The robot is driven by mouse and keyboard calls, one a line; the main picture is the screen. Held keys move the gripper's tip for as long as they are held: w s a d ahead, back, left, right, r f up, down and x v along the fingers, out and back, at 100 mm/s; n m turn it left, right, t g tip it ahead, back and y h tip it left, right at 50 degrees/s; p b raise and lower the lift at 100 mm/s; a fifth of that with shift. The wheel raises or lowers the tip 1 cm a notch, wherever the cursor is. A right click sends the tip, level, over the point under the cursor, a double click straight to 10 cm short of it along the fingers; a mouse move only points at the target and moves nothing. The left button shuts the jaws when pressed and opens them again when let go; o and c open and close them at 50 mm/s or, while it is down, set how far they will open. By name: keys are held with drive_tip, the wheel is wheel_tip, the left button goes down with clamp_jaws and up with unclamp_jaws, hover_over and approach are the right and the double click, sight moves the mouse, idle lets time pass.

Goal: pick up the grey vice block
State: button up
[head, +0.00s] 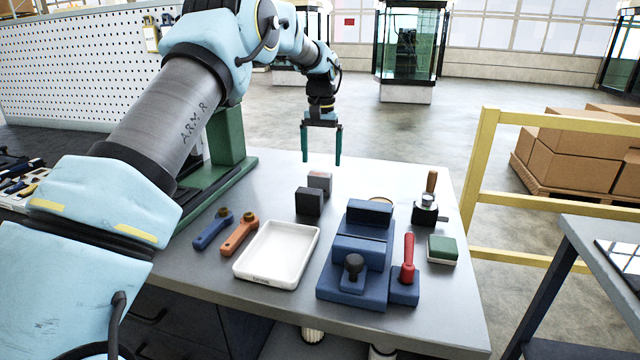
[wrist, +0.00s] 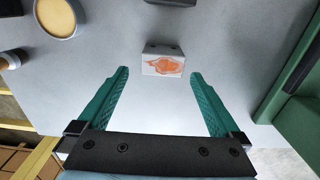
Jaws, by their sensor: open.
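The grey vice block (head: 320,180) stands on the workbench just behind a black block (head: 309,202). In the wrist view the grey block (wrist: 163,60) shows an orange smear on one face and lies just ahead of the space between the fingertips. My gripper (head: 321,161) is open and empty, fingers pointing down, above the bench near the grey block. In the wrist view its two green fingers (wrist: 158,74) are spread wider than the block, and neither touches it. The black block (wrist: 170,2) is cut off at the top of that view.
A blue vice (head: 343,285) with a red-handled part (head: 408,262) stands right of the tray. A green base (head: 222,185) borders the left. The bench behind the grey block is clear.

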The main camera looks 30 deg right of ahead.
sight(320, 174)
drive_tip(key=shift+w+a+f+p, duration=0.1)
drive_tip(key=shift+f+p, duration=0.55)
drive_tip(key=shift+f, duration=0.95)
drive_tip(key=shift+w+a+f+p, duration=0.1)
drive_tip(key=shift+f+p, duration=0.5)
drive_tip(key=shift+f, duration=1)
drive_tip(key=shift+d, duration=0.1)
clamp_jaws()
